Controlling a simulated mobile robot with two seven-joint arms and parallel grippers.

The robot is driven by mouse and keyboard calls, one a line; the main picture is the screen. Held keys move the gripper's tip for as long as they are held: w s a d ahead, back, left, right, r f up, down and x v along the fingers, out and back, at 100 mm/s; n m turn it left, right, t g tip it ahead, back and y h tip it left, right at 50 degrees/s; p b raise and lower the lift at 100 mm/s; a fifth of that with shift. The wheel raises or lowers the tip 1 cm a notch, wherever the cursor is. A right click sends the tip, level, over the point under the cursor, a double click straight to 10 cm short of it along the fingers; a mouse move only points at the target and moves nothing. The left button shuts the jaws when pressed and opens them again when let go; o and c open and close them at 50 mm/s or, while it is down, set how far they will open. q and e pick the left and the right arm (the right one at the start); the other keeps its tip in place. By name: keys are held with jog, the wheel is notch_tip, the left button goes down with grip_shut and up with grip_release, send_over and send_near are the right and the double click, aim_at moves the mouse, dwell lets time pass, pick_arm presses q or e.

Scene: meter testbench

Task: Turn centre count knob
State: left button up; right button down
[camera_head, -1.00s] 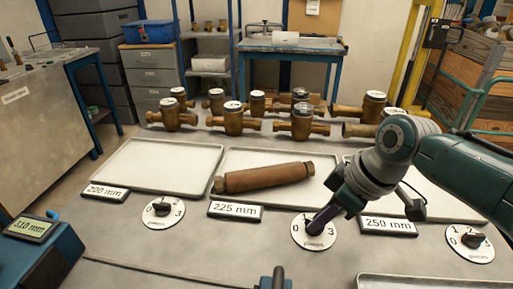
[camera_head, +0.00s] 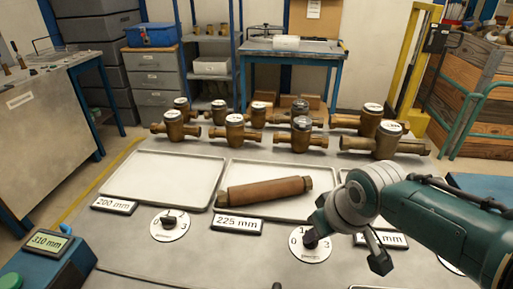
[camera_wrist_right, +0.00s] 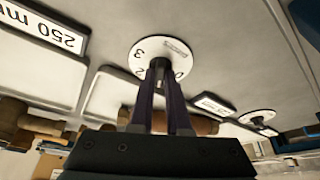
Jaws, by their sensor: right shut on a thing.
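The centre count dial (camera_head: 309,256) is a white disc marked 0 to 3, in front of the middle tray and right of the 225 mm label (camera_head: 237,223). Its dark knob (camera_head: 310,242) is largely covered by my right gripper (camera_head: 313,234). In the right wrist view, the gripper's two dark purple fingers (camera_wrist_right: 160,72) reach down to the middle of the dial (camera_wrist_right: 148,48) and close on the knob. The fingers hide the knob there, so I cannot tell which number it points to. My left gripper is not in view.
A brown cylindrical piece (camera_head: 263,190) lies in the middle tray (camera_head: 238,170). The left tray (camera_head: 160,175) is empty, with another dial (camera_head: 169,232) in front. Several brass meters (camera_head: 235,132) stand behind. My right arm partly covers the 250 mm label (camera_head: 392,241).

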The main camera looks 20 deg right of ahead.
dwell(0.3)
jog(key=c, duration=0.9)
grip_release()
jog(key=shift+s+r+p, duration=0.1)
jog(key=shift+r+p, duration=0.25)
jog(key=shift+r, duration=0.05)
jog(key=p+v, duration=0.4)
jog(key=v, duration=0.5)
